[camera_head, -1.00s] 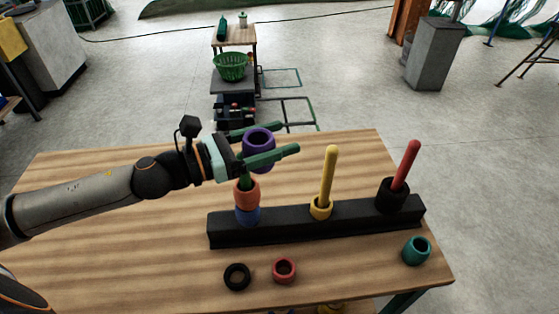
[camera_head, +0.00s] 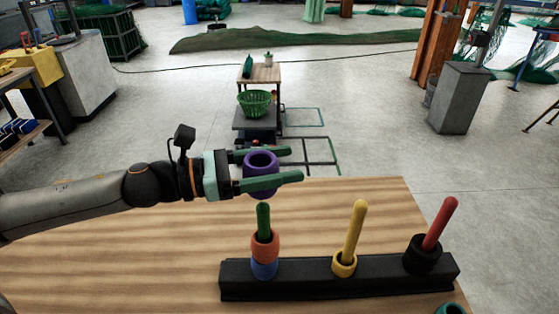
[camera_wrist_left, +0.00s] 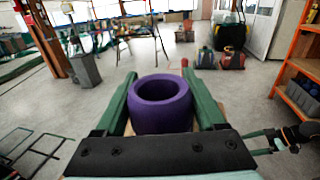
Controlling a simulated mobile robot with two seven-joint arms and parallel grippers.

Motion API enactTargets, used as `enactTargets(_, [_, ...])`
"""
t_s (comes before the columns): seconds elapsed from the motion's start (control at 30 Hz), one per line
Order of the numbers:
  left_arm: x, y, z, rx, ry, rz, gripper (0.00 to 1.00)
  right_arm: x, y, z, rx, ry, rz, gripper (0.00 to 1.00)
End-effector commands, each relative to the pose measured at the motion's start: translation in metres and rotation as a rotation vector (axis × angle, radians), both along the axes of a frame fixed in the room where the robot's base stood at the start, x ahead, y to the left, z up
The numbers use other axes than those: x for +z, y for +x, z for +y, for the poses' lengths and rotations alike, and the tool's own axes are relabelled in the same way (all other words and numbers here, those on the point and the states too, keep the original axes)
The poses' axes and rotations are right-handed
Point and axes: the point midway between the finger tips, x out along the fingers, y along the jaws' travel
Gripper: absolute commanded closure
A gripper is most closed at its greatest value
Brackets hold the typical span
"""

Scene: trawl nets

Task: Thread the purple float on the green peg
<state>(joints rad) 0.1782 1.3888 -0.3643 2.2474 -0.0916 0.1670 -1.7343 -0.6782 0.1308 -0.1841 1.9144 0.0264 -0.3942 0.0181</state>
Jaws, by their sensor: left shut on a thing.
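The purple float (camera_head: 261,183) is a thick ring held between the green fingers of my left gripper (camera_head: 270,169). In the left wrist view the float (camera_wrist_left: 160,117) sits between the two fingers with its hole facing up. The green peg (camera_head: 263,220) stands at the left end of the black rack (camera_head: 305,283). An orange float (camera_head: 265,246) and a blue float (camera_head: 264,269) are around its lower part, and its top is bare. The purple float is above the peg's tip and apart from it.
A yellow peg (camera_head: 355,225) with a yellow float (camera_head: 344,264) and a red peg (camera_head: 440,222) with a black float (camera_head: 422,256) stand on the same rack. The wooden table (camera_head: 130,270) is clear on the left.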

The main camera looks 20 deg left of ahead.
Motion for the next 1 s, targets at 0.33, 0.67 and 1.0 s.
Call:
enactTargets(0.33, [-0.028, 0.0, 0.0, 0.001, -0.001, 0.002, 0.83, -0.022, 0.0, 0.0, 0.0, 0.0, 0.001, 0.0])
enactTargets(0.67, [-0.052, 0.0, 0.0, 0.0, -0.001, 0.0, 0.83, -0.046, -0.001, 0.0, 0.0, 0.0, 0.002, 0.0])
enactTargets(1.0, [-0.075, 0.0, 0.0, 0.0, -0.001, -0.001, 0.83, -0.067, -0.002, 0.007, 0.012, 0.006, 0.02, 0.0])
